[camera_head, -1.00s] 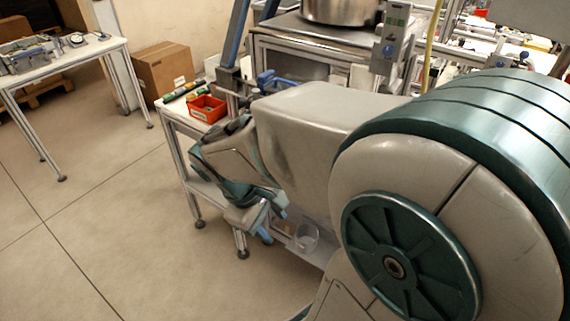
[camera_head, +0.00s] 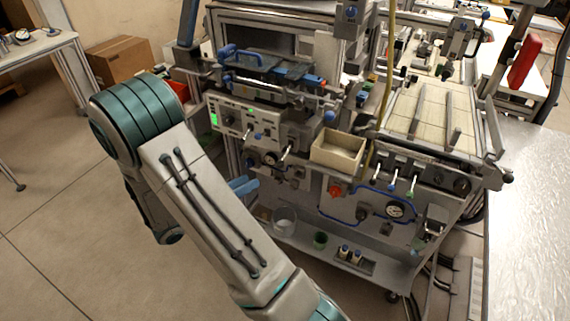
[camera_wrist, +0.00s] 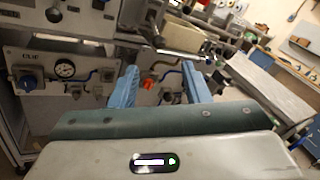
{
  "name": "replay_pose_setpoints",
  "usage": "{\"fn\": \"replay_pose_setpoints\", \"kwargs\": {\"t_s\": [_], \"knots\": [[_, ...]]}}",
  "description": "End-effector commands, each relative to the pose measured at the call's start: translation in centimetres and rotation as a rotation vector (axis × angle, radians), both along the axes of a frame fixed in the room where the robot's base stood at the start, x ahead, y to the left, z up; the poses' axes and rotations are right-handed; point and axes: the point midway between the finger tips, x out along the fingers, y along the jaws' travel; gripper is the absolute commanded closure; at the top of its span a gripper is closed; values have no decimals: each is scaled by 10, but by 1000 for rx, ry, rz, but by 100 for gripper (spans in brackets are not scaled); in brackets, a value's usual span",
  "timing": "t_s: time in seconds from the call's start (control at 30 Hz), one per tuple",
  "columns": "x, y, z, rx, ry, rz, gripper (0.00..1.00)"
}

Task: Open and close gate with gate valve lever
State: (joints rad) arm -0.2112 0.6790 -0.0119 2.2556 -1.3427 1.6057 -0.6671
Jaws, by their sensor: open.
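An orange-red valve handle (camera_head: 335,190) sits on the front panel of the machine, left of a blue-lined round gauge (camera_head: 396,209). Several small levers with green, blue and white tips (camera_head: 393,182) stand above that gauge. I cannot tell for sure which is the gate valve lever. In the wrist view the orange-red handle (camera_wrist: 148,84) shows between the two blue fingers of my gripper (camera_wrist: 160,70). The fingers are apart with nothing between them, and the handle looks to lie beyond them.
A beige bin (camera_head: 338,153) sits on the machine ledge. A clear cup (camera_head: 284,220) and a green cup (camera_head: 320,240) stand on the low shelf. A second gauge (camera_wrist: 65,69) and a blue knob (camera_wrist: 30,80) are left of my fingers. Floor at left is open.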

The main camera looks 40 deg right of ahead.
Motion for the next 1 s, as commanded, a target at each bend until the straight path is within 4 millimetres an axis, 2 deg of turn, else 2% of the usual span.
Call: {"fn": "replay_pose_setpoints", "kwargs": {"t_s": [0.17, 0.5, 0.7, 0.83, 1.0], "knots": [[1, -16, 0, -7, 9, 5, 57], [-2, -86, 1, -6, 8, 2, 57], [-2, -119, 0, -5, 7, 4, 57], [-2, -132, 0, -5, 6, 5, 57], [-2, -137, -1, -5, 6, 6, 57]]}}
